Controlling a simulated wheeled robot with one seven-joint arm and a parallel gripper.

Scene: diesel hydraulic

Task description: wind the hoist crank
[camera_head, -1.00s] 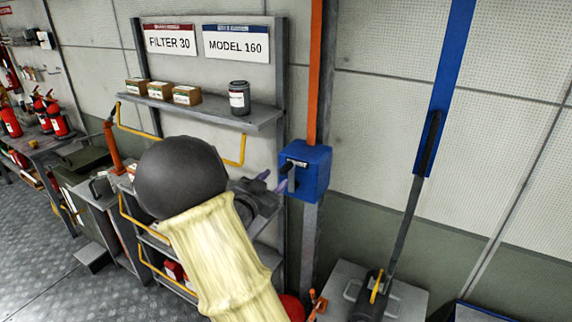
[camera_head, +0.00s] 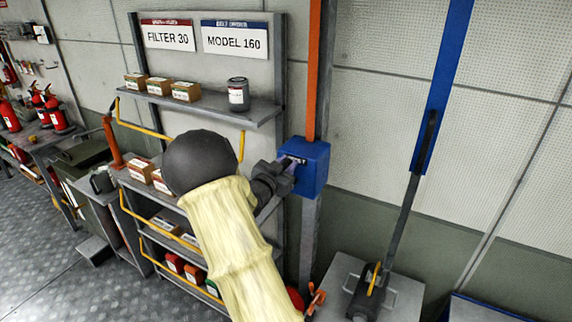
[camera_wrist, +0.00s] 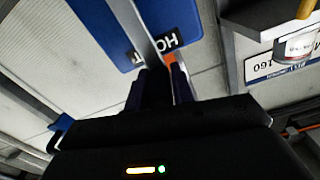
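The hoist crank unit is a blue box (camera_head: 312,168) on an upright post; it also fills the upper middle of the wrist view (camera_wrist: 100,25). A grey bar (camera_wrist: 133,22), which looks like the crank's arm, crosses the box face and runs down to between my fingertips. A label beginning "HO" shows upside down beside it. My gripper (camera_head: 292,163) is at the left front face of the box. In the wrist view its two dark fingers (camera_wrist: 166,78) lie close together with a narrow gap. The crank's handle is hidden by the fingers, so whether they grip it is unclear.
A grey shelf (camera_head: 262,112) with boxes and a can (camera_head: 238,94) stands left of the post. A long dark lever (camera_head: 408,205) rises from a grey cabinet (camera_head: 404,300) at right.

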